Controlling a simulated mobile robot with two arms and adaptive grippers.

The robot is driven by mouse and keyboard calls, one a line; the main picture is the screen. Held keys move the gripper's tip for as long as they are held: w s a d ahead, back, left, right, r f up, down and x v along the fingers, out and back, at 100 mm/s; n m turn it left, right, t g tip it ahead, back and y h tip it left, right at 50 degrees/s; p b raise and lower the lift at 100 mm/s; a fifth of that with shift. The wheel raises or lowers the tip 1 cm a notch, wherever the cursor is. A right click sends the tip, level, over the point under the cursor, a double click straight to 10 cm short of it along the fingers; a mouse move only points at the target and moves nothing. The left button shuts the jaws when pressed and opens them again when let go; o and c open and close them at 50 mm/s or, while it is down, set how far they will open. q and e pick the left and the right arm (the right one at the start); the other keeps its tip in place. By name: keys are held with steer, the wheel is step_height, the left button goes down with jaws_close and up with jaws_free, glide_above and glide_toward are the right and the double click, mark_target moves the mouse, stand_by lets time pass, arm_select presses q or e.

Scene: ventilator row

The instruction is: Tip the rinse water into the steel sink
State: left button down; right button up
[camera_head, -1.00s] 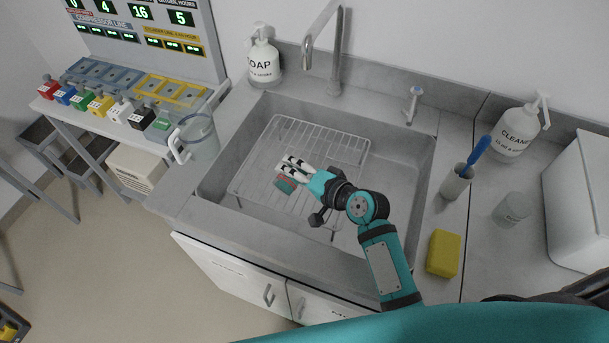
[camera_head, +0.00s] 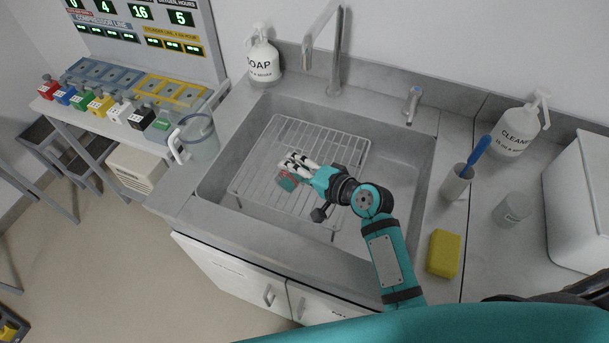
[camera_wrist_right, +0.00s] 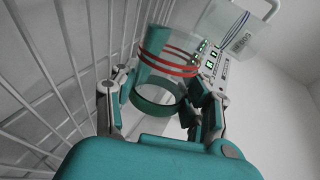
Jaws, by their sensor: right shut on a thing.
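My right gripper (camera_head: 291,168) is over the steel sink (camera_head: 402,165), above the wire rack (camera_head: 270,180) in it. It is shut on a small clear cup with a green band and red rings, which shows best between the fingers in the right wrist view (camera_wrist_right: 165,75). In the head view only a green and reddish part of the cup (camera_head: 287,181) shows beside the fingers. The cup appears tilted. I cannot make out water in it or in the sink. My left gripper is not in view.
A clear jug (camera_head: 201,143) stands left of the sink. The faucet (camera_head: 338,50) and soap bottle (camera_head: 263,62) are behind. A brush cup (camera_head: 456,184), yellow sponge (camera_head: 443,253), small jar (camera_head: 512,209) and cleaner bottle (camera_head: 517,130) stand to the right.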

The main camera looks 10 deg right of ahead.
steer(key=shift+w+d+f+m+y, duration=0.1)
steer(key=shift+f+m+y, duration=0.2)
steer(key=shift+f+m, duration=0.25)
stand_by(0.9)
steer(key=shift+w+d+r+m+g+p, duration=0.1)
steer(key=shift+m+g+p, duration=0.3)
steer(key=shift+p, duration=0.25)
